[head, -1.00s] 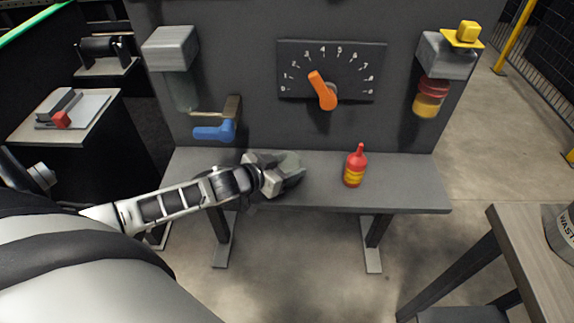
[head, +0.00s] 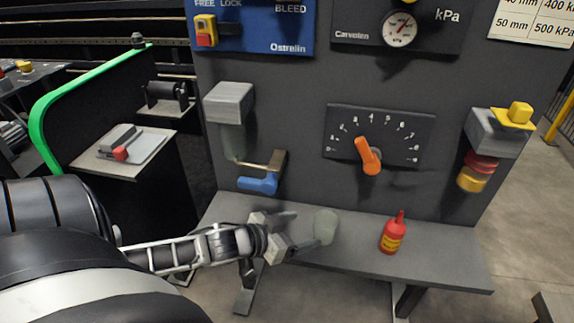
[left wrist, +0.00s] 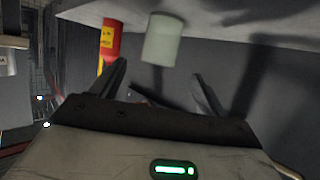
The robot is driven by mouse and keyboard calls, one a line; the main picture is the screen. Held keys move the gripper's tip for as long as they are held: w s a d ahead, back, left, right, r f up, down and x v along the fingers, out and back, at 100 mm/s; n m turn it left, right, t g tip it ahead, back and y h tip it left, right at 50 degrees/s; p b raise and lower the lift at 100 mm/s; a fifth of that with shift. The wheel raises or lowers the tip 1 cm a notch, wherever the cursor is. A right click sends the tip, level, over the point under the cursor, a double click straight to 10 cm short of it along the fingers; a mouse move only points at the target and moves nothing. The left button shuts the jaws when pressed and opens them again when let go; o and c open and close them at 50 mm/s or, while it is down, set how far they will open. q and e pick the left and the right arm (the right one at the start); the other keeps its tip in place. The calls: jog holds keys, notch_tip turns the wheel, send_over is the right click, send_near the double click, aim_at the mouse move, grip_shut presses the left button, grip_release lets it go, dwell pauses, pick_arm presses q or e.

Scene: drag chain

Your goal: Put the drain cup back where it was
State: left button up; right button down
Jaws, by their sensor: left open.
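The drain cup (head: 325,226), a pale translucent grey-green cup, stands on the grey bench, left of the red bottle. It also shows in the left wrist view (left wrist: 163,40), beyond the fingertips. My left gripper (head: 300,229) is open and empty, just left of the cup, with its fingers pointing toward it. In the left wrist view the two fingers (left wrist: 160,72) are spread, with the cup ahead of the gap between them and apart from them. My right gripper is out of view.
The red bottle (head: 393,234) stands right of the cup on the bench (head: 450,268). Above the bench are a grey block (head: 228,103) with a translucent part under it, a blue-handled valve (head: 258,184), and an orange dial pointer (head: 368,156).

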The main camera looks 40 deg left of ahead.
pick_arm(q)
jog(key=v, duration=0.3)
jog(key=shift+s+r, duration=0.15)
jog(key=shift+s, duration=0.1)
dwell(0.4)
jog(key=s+d+g+y, duration=0.3)
jog(key=s+d+g, duration=0.7)
jog(key=s+d, duration=0.3)
jog(key=w+d+f+t+h, duration=0.3)
jog(key=w+d+f+t, duration=0.1)
jog(key=t, duration=0.3)
jog(key=shift+w+d+f, duration=0.2)
jog(key=shift+w+d, duration=0.4)
jog(key=shift+w, duration=0.1)
